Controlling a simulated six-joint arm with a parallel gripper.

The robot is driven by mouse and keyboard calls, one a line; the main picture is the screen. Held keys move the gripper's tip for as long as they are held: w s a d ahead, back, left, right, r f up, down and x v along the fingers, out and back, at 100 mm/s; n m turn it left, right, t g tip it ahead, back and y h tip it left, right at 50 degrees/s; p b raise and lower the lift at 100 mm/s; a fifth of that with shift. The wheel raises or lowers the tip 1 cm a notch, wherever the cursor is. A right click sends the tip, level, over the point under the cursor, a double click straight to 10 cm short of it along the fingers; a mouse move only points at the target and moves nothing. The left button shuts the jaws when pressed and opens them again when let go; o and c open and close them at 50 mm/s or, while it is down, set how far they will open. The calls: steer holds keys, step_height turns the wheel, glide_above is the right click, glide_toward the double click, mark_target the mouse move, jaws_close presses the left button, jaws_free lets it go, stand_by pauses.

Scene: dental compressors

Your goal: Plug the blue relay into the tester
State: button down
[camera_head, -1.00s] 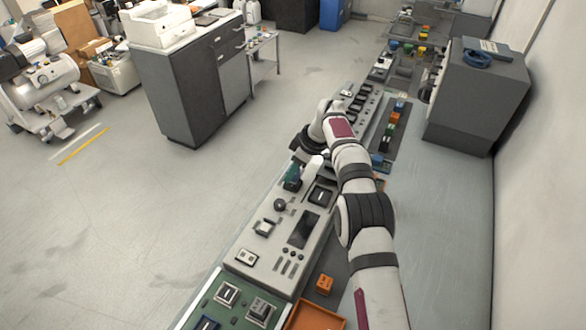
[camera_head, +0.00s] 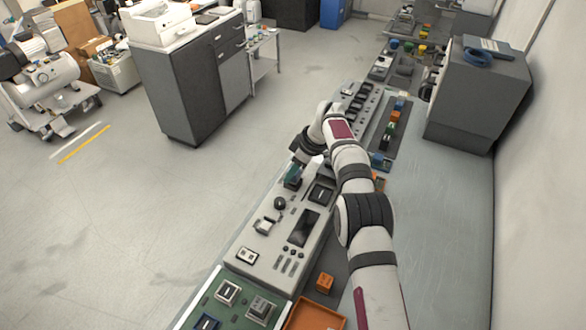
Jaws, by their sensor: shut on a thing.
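The tester appears to be the long pale grey panel (camera_head: 262,262) on the bench, with square sockets, knobs and a dark display. My gripper (camera_head: 296,168) is low over its far left part, pointing down. It is shut on a small dark teal block (camera_head: 292,182), which looks more green-blue than pure blue. The block is at or just above the panel; I cannot tell whether it touches or sits in a socket. A black square socket (camera_head: 321,193) lies just right of it.
An orange block (camera_head: 325,283) and an orange tray (camera_head: 315,317) are at the near end. A green board (camera_head: 238,300) with sockets is at near left. A rack of coloured blocks (camera_head: 390,128) is behind my arm. A grey cabinet (camera_head: 478,100) stands right; the bench before it is clear.

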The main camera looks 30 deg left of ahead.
steer(key=shift+f, duration=0.45)
stand_by(0.3)
steer(key=shift+c, duration=2.2)
jaws_free()
steer(key=shift+o, duration=0.2)
steer(key=shift+o, duration=1.4)
step_height(320, 180, up, 7)
steer(key=shift+r, duration=0.1)
